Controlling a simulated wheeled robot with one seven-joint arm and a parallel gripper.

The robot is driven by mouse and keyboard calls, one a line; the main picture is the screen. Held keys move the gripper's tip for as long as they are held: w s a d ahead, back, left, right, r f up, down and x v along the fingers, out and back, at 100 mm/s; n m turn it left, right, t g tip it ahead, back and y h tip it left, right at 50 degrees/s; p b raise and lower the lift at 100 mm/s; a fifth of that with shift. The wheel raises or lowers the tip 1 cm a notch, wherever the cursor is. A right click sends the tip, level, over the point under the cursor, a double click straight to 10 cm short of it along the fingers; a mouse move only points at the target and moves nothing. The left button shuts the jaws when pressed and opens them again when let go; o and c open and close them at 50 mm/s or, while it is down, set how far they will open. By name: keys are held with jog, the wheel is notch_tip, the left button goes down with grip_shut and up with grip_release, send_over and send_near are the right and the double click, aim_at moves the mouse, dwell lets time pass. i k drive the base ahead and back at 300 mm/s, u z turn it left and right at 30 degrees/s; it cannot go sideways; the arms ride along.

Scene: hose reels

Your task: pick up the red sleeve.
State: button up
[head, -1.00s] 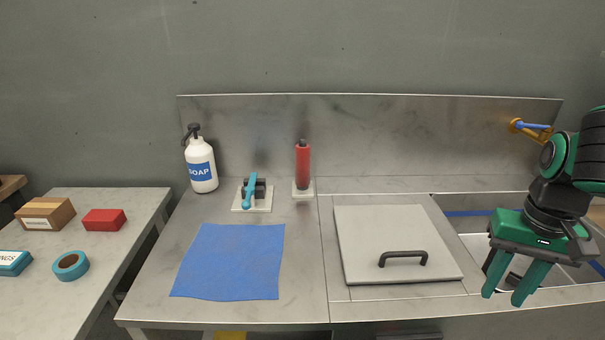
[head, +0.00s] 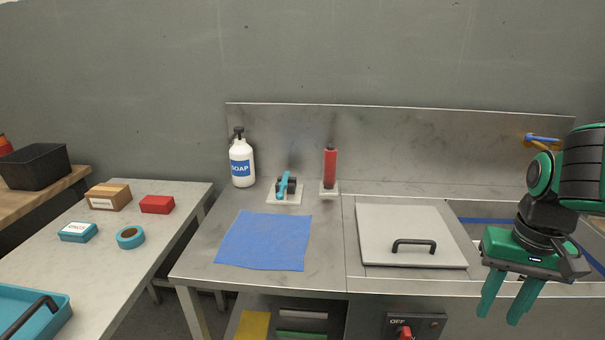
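The red sleeve (head: 330,165) stands upright on a dark post with a small pale base (head: 329,193), at the back of the metal counter near the backsplash. My gripper (head: 503,308) is at the lower right, in front of the counter's right end and well apart from the sleeve. Its two green fingers point down with a gap between them, and nothing shows between them.
Left of the sleeve stand a blue-handled fixture (head: 284,187) and a soap bottle (head: 242,162). A blue cloth (head: 264,241) and a grey lid with a handle (head: 410,225) lie in front. A side table (head: 110,265) holds boxes, tape and a blue tray.

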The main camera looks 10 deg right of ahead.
aim_at(330, 157)
jog(key=u, duration=1.1)
jog(key=k, duration=0.55)
jog(key=z, duration=1)
jog(key=i, duration=1)
